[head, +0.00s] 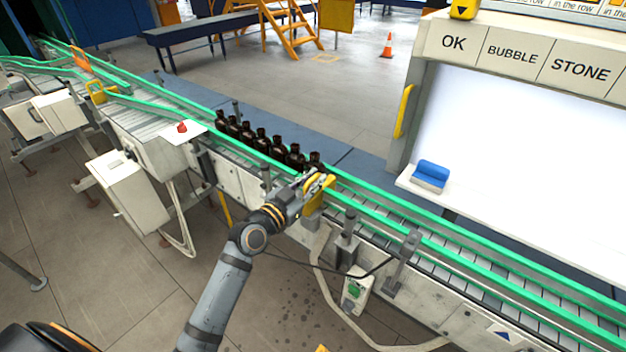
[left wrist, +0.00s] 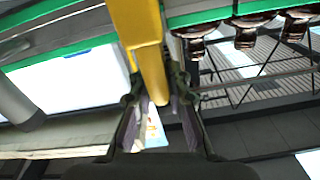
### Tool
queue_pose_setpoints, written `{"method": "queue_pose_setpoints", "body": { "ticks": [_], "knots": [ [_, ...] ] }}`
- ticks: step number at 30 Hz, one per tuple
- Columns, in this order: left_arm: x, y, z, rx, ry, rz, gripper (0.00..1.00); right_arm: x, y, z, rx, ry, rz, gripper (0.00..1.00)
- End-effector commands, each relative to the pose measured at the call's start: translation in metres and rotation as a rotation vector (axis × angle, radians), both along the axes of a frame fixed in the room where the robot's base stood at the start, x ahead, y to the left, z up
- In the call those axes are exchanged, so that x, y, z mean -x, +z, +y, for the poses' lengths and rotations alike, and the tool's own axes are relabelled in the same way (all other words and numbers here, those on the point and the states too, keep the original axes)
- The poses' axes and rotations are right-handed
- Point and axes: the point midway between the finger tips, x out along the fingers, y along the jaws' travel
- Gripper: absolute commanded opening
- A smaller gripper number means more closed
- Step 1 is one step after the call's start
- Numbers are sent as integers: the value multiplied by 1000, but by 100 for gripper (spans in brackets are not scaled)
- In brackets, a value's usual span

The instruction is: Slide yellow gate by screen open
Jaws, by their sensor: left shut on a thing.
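The yellow gate (head: 318,196) is by the conveyor, at the right end of a row of amber bottles (head: 262,142) and left of the bright inspection screen (head: 520,150). My left gripper (head: 312,186) is at the gate and shut on it. In the left wrist view the yellow gate (left wrist: 143,40) comes down between the fingers of my left gripper (left wrist: 160,105). Several bottles (left wrist: 245,30) show at the top right there. The fingers hide part of the gate in the head view. My right gripper is not in view.
Green guide rails (head: 480,258) run along both sides of the conveyor. Right of the gate the belt is empty. A blue-and-white block (head: 430,175) lies on the white shelf below the screen. A control box (head: 356,290) hangs on the near side.

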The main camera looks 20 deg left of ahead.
Motion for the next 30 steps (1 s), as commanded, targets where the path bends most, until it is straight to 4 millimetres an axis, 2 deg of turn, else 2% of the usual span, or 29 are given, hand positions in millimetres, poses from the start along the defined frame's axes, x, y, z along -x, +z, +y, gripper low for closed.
{"method": "queue_pose_setpoints", "body": {
  "ticks": [2,9,12,22,23,24,27,30],
  "knots": [
    [4,-1,3,-7,3,-2,0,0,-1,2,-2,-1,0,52],
    [48,0,19,-12,3,2,0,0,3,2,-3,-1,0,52],
    [59,0,22,-10,2,-1,0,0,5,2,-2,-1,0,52],
    [62,0,23,-3,1,-2,0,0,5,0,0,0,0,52],
    [62,0,23,-4,1,-2,18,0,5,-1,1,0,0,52],
    [62,0,23,-4,1,-2,24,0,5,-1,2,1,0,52],
    [62,0,23,-3,1,-1,37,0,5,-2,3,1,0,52],
    [62,0,23,-2,1,-2,37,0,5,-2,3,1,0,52]
  ]
}}
